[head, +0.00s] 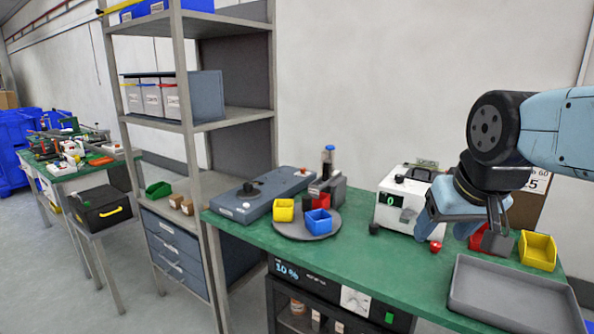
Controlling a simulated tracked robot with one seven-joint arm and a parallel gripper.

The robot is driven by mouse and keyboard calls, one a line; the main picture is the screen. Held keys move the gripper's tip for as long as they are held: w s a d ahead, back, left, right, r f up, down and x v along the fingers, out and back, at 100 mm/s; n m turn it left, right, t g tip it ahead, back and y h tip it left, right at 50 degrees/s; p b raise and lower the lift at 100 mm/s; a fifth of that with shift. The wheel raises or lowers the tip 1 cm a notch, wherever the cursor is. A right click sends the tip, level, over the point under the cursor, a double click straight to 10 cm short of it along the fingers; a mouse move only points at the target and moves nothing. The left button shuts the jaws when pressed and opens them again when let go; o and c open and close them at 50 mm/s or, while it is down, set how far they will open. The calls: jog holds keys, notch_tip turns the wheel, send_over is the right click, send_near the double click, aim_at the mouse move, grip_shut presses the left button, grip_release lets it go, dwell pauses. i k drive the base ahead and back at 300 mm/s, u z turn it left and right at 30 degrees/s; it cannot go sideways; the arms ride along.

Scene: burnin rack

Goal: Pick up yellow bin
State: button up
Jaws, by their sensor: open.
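Two yellow bins are in the head view. One yellow bin (538,250) stands on the green table at the right, behind the grey tray. The other yellow bin (284,210) sits on the round grey turntable (296,235), beside a blue bin (318,221). My gripper (461,236) points down over the table, left of the right-hand yellow bin and apart from it. It is open, and I see nothing held in it. A red bin (478,238) is partly hidden behind my gripper.
A grey tray (510,296) fills the front right of the green table (385,265). A white device (396,214) with a green display stands left of my gripper. A grey-blue box (262,195) lies at the table's left, near a metal shelf (228,122). Bare table shows in front of the device.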

aim_at(537, 251)
jog(key=z, duration=2.4)
jog(key=k, duration=0.15)
jog(key=u, duration=0.95)
jog(key=i, duration=0.15)
jog(key=u, duration=0.2)
